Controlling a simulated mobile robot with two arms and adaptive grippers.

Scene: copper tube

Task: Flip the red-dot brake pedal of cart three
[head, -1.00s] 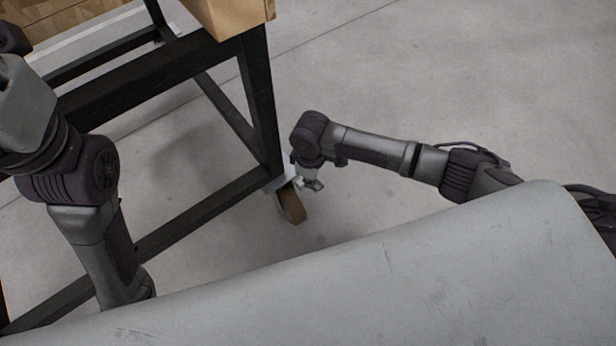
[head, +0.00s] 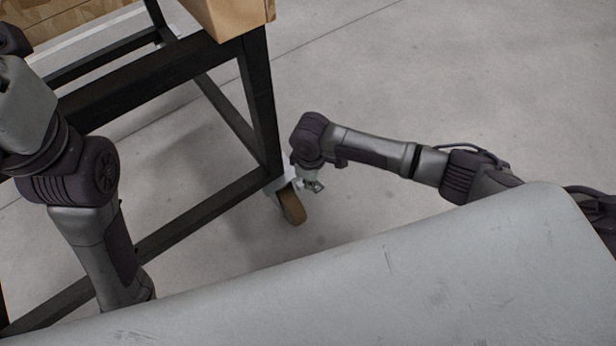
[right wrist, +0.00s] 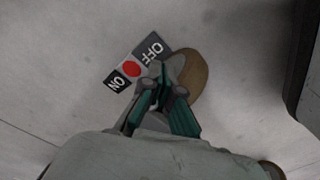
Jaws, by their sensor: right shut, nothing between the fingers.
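The cart (head: 262,100) is a black metal frame on the left of the head view. Its near corner stands on a caster with a brown wheel (head: 291,207). In the right wrist view the brake pedal (right wrist: 133,69) carries a red dot between an ON label and an OFF label, beside the brown wheel (right wrist: 190,78). My right gripper (right wrist: 162,84) is shut and empty. Its fingertips overlap the OFF end of the pedal in the picture; I cannot tell whether they touch. In the head view the right gripper (head: 313,186) is just above the wheel. My left gripper cannot be seen.
A cardboard box (head: 230,14) sits on the cart's top corner. My left arm is in front of the cart's frame at the left. The grey floor (head: 440,80) right of the cart is clear.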

